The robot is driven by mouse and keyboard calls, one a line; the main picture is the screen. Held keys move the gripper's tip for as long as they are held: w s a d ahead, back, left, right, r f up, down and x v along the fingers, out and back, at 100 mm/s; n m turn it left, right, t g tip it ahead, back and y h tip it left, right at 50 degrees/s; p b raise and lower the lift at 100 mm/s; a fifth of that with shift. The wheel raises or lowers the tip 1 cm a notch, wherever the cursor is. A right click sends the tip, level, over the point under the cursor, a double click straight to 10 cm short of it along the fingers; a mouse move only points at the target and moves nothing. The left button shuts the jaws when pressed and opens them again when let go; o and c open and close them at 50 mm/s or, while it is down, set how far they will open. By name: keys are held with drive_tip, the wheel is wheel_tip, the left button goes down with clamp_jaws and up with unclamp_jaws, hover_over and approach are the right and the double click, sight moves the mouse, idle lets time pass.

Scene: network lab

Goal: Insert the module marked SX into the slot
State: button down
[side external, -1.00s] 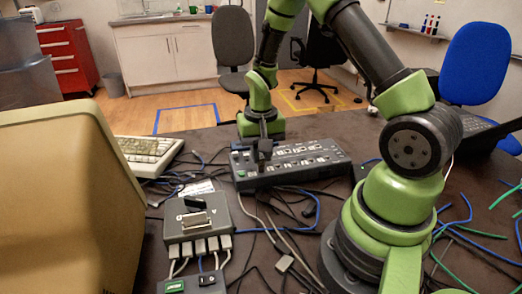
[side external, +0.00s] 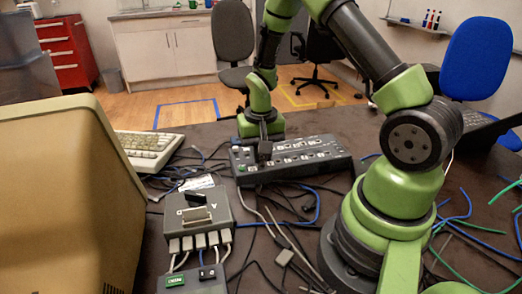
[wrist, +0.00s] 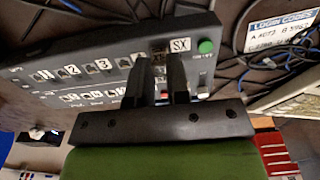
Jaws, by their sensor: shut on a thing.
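A long dark panel (side external: 325,160) with a row of numbered white-marked positions lies on the table. It also fills the wrist view (wrist: 50,88), with a green button (wrist: 205,46) near its right end. My gripper (side external: 265,150) points down at the panel's left part. In the wrist view, my gripper (wrist: 158,58) is shut on a small module (wrist: 160,66), mostly hidden between the fingers. A white SX label (wrist: 181,45) shows beside the right fingertip. I cannot tell whether it is on the module or the panel, nor how deep the module sits.
A grey box (side external: 222,215) with plugged cables stands in front, near a tray with green and black pieces (side external: 207,274). Cables (side external: 275,215) lie around the panel. A beige monitor (side external: 60,200) blocks the left, and a keyboard (side external: 150,147) lies behind it.

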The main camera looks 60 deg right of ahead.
drive_tip(key=shift+f, duration=0.1)
drive_tip(key=c, duration=1)
unclamp_jaws()
wheel_tip(320, 180, up, 10)
drive_tip(key=shift+r, duration=0.1)
drive_tip(key=s+a+r+n+t, duration=0.1)
drive_tip(key=s+a+r+t, duration=0.1)
drive_tip(key=s+a+r, duration=0.2)
drive_tip(key=s+a+r+n+t+y, duration=0.1)
drive_tip(key=s+a+r+n+t, duration=0.1)
drive_tip(key=s+a+r, duration=0.2)
drive_tip(key=s+a+r+n+t+y, duration=0.1)
drive_tip(key=s+a+r+n+t, duration=0.1)
drive_tip(key=r, duration=0.5)
drive_tip(key=shift+s+a+t, duration=0.3)
drive_tip(key=shift+s+a, duration=0.3)
drive_tip(key=shift+s, duration=0.25)
drive_tip(key=shift+s+a+t, duration=0.3)
drive_tip(key=shift+s+a, duration=0.3)
drive_tip(key=shift+s, duration=0.2)
